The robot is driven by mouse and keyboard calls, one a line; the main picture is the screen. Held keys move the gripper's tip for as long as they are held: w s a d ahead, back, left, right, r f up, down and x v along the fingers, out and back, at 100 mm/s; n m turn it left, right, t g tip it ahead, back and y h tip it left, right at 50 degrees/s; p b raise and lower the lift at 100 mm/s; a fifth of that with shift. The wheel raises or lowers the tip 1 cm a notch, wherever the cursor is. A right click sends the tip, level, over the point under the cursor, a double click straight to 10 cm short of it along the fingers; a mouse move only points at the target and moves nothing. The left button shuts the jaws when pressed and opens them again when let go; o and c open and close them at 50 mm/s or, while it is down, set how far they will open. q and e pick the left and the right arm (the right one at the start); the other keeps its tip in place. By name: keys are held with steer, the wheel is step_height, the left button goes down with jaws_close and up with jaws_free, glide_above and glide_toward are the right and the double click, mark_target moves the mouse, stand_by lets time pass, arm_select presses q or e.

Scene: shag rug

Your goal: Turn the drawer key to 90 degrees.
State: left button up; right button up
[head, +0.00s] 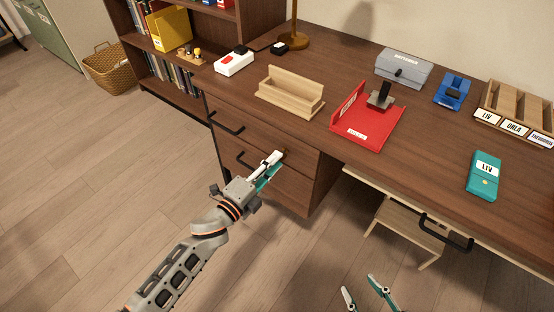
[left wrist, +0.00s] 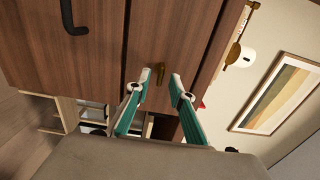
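The small brass drawer key (left wrist: 160,72) sticks out of the brown wooden drawer front (left wrist: 158,25), between my left fingertips in the left wrist view. My left gripper (left wrist: 160,77) is open, with one finger on each side of the key and a gap showing. In the head view my left gripper (head: 272,164) is close to the drawer unit (head: 308,168) under the desk and mostly hides the key. I cannot tell the key's exact angle. My right gripper (head: 365,293) is open and empty low in the head view, over the floor.
Black drawer handles (head: 226,123) stick out left of the key. The desktop above holds a wooden rack (head: 290,92), a red tray (head: 367,125), a grey box (head: 404,68) and a teal case (head: 484,175). A wicker basket (head: 109,68) stands at the left. The floor in front is clear.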

arm_select(q)
steer(key=v, duration=1)
steer(key=shift+s, duration=0.1)
